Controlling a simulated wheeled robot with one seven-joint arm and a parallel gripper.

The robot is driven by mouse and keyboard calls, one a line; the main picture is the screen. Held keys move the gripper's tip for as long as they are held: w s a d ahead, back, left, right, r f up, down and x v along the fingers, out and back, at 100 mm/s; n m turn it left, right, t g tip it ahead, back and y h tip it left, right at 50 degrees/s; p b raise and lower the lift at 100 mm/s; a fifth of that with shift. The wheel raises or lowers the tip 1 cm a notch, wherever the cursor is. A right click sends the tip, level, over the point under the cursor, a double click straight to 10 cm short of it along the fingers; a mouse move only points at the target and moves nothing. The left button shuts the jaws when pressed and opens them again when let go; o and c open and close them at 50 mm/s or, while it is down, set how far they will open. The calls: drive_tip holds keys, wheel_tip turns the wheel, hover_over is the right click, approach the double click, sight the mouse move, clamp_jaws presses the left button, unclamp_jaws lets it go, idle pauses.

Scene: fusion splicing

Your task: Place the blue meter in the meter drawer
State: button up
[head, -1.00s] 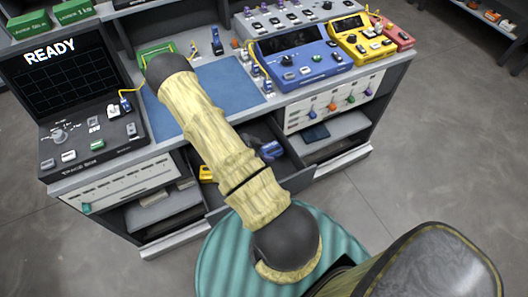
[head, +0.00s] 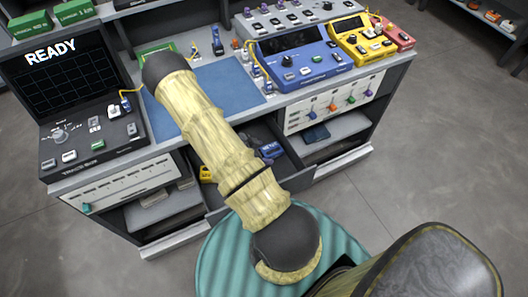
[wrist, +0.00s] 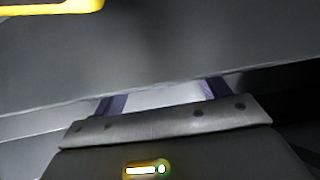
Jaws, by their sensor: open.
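The blue meter (head: 271,151) lies inside the open meter drawer (head: 303,175), towards its right side in the head view. My arm hides part of the drawer. The gripper is mostly hidden behind my arm in the head view. In the wrist view my gripper (wrist: 163,96) shows two purple fingers set apart, with nothing seen between them. The blue meter cannot be made out in the wrist view. A grey surface fills most of that view, close beyond the fingers.
A yellow meter (head: 206,174) lies at the drawer's left; a yellow edge (wrist: 50,7) shows in the wrist view. Above is the bench with a blue mat (head: 228,85), a trace box (head: 90,135) and a large blue instrument (head: 300,62). An open shelf is at right.

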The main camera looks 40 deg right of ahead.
drive_tip(key=p+v, duration=0.1)
drive_tip(key=v, duration=0.9)
drive_tip(key=shift+a+r, duration=0.25)
drive_tip(key=shift+r, duration=0.05)
drive_tip(key=shift+w, duration=0.1)
